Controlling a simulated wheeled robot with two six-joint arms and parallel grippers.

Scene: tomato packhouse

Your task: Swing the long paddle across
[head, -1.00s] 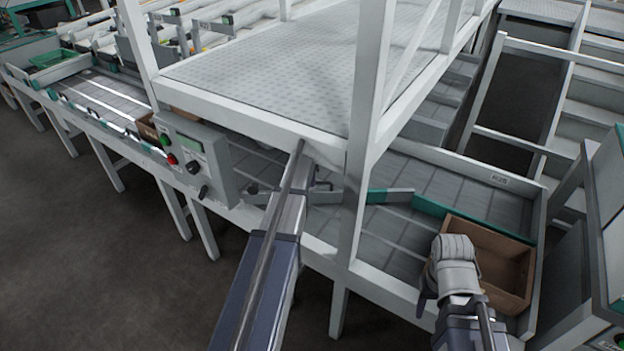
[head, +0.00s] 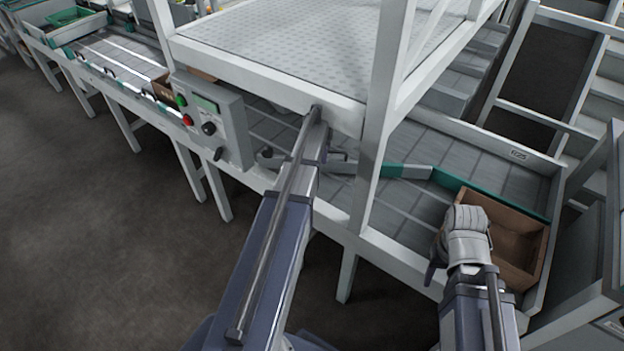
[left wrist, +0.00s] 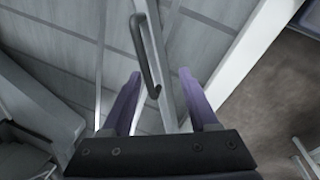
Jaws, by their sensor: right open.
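The long paddle (head: 405,171) lies low across the grey conveyor bed as a pale bar with green parts; the post and my left arm hide part of it. In the left wrist view a dark bow-shaped handle (left wrist: 145,55) stands over the slatted bed. My left gripper (left wrist: 158,88) is open, its purple fingers apart, with the handle's near end between them in the picture; I cannot see contact. In the head view my left arm covers most of that gripper. My right gripper (head: 462,235) is open beside the brown box, its fingertips barely visible.
A white post (head: 378,130) and a raised platform (head: 290,50) stand close to my left arm. A control box (head: 212,120) with buttons is at left. A brown box (head: 518,245) sits at the bed's right end. The floor at left is clear.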

